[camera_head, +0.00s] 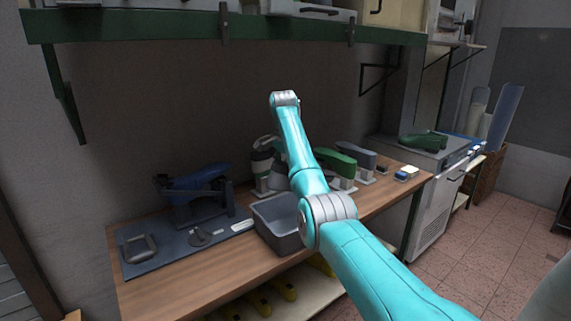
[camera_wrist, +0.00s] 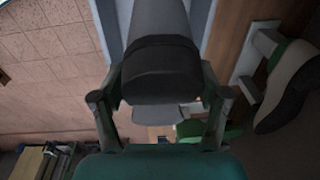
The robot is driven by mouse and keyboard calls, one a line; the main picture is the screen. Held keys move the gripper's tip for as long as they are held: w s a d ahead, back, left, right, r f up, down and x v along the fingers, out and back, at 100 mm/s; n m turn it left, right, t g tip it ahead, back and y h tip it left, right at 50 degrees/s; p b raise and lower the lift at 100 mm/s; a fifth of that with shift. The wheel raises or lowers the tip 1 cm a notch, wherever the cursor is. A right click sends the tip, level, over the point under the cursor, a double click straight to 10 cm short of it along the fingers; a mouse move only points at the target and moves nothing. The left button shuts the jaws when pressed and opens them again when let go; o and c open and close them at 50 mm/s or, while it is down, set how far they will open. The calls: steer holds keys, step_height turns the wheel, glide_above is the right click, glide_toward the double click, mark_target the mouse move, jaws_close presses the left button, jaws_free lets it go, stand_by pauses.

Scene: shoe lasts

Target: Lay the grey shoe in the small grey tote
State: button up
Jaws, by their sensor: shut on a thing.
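In the wrist view my gripper (camera_wrist: 160,84) is shut on the grey shoe (camera_wrist: 165,25), whose dark, blunt end lies between the two fingers. Its far part runs out at the top edge. Pale bands beside the held shoe in the wrist view may be the tote's rim, but I cannot tell.
A blue shoe (camera_head: 195,180) rests on a fixture on the dark mat (camera_head: 150,262) at left. A green shoe (camera_head: 335,163) and a blue-grey one (camera_head: 357,154) stand right of my arm. Another green shoe (camera_head: 424,141) lies on the white cabinet. A shelf (camera_head: 140,25) overhangs the bench.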

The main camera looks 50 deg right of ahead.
mark_target(283, 190)
steer(key=shift+f, duration=0.3)
steer(key=shift+w+a, duration=0.15)
steer(key=shift+a, duration=0.2)
steer(key=shift+f, duration=0.1)
stand_by(0.5)
steer(key=shift+f, duration=3.65)
